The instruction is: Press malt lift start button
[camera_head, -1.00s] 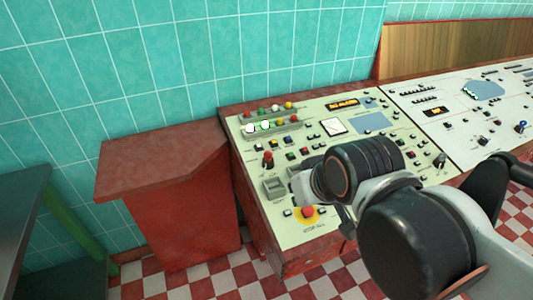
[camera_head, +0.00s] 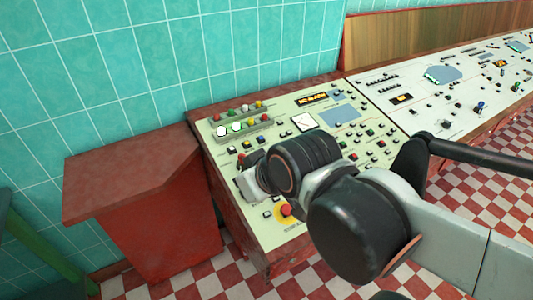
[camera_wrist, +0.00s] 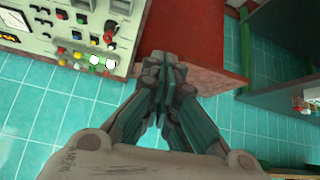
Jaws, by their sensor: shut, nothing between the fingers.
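The cream control panel (camera_head: 215,150) lies on the red console, with many small buttons, lamps and a red mushroom button (camera_head: 286,210) on a yellow disc. I cannot read which button is the malt lift start. My arm crosses the panel and hides part of it; my gripper is mostly hidden in the head view. In the wrist view my gripper (camera_wrist: 168,68) is shut and empty, in front of the red cabinet beside the panel (camera_wrist: 75,20). A row of white, green, red and yellow lamps (camera_wrist: 95,60) shows left of the fingertips, apart from them.
A red cabinet (camera_head: 130,165) stands left of the console, close to the tiled wall (camera_head: 120,60). A second panel section (camera_head: 440,95) runs on to the right. A dark shelf unit with a green edge (camera_wrist: 285,50) is at the right in the wrist view. Checkered floor is clear in front.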

